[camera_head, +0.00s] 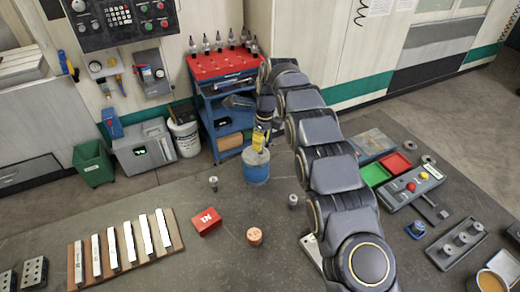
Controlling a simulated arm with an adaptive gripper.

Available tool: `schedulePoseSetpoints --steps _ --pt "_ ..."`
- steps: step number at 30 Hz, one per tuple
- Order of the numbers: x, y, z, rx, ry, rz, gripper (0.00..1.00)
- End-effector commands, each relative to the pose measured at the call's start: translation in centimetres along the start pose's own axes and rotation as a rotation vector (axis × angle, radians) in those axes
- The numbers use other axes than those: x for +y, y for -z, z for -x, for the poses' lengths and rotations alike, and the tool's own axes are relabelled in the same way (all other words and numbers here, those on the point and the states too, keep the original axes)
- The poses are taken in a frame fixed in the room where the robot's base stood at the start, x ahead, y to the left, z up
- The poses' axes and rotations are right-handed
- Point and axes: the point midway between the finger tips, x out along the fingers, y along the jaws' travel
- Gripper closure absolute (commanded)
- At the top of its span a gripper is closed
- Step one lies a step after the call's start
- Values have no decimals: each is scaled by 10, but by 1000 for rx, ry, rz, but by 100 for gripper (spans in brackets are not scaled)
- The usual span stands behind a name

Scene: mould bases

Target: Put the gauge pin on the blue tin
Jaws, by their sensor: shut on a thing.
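The blue tin (257,172) stands upright on the dark table, near its back edge at the centre, with a pale grey top. My gripper (259,150) points down directly over the tin's top, with a yellow part showing just above its fingers. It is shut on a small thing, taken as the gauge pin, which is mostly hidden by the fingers. I cannot tell whether the pin touches the tin's top.
Small metal pieces stand left (213,184) and right (292,200) of the tin. A red box (207,221) and a copper-coloured cylinder (254,236) sit in front. A wooden board (128,253) with pale bars lies left. Red (396,163) and green (374,175) trays lie right.

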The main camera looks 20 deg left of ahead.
Motion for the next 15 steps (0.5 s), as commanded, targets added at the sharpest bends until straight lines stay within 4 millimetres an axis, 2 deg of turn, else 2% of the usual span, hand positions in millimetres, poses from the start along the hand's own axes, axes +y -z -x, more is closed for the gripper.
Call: schedulePoseSetpoints --steps 8,12,15 --pt "-6 -3 -10 -1 2 0 100" --pt "-5 0 -32 3 -4 0 100" --pt "-6 0 -41 -1 0 0 100"
